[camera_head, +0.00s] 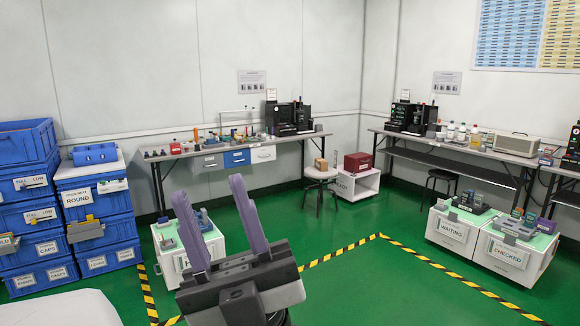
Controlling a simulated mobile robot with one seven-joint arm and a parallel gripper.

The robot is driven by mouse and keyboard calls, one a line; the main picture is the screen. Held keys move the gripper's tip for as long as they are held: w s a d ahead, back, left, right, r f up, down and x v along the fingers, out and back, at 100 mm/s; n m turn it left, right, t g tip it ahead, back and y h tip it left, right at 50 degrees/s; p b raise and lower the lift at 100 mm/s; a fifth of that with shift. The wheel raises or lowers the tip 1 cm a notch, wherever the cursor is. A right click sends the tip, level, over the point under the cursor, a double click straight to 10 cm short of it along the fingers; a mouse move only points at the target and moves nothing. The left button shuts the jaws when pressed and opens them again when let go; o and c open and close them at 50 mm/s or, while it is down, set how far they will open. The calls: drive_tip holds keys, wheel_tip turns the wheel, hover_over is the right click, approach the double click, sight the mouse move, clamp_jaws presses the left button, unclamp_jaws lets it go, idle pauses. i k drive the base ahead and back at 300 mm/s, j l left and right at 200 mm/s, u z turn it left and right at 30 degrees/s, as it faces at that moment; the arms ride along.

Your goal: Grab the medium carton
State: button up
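My gripper (209,188) is in the foreground, left of centre. Its two purple fingers point up and stand well apart, with nothing held between them. A small brown carton (321,164) sits on a white-topped stool (320,174) in front of the back workbench, far beyond my gripper and to its right. No other clear carton shows, and I cannot tell from its size whether this is the medium one.
Blue labelled bins (95,215) are stacked at the left. A cluttered workbench (150,158) runs along the back. White crates (515,255) with devices stand at the right. A red box (358,161) rests on a white cabinet. Green floor (350,285) is open in the middle, crossed by yellow-black tape.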

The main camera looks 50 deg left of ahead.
sight(321, 165)
drive_tip(key=u, duration=1.3)
drive_tip(key=i+u, duration=0.1)
drive_tip(key=i, duration=6.25)
drive_tip(key=j, duration=0.1)
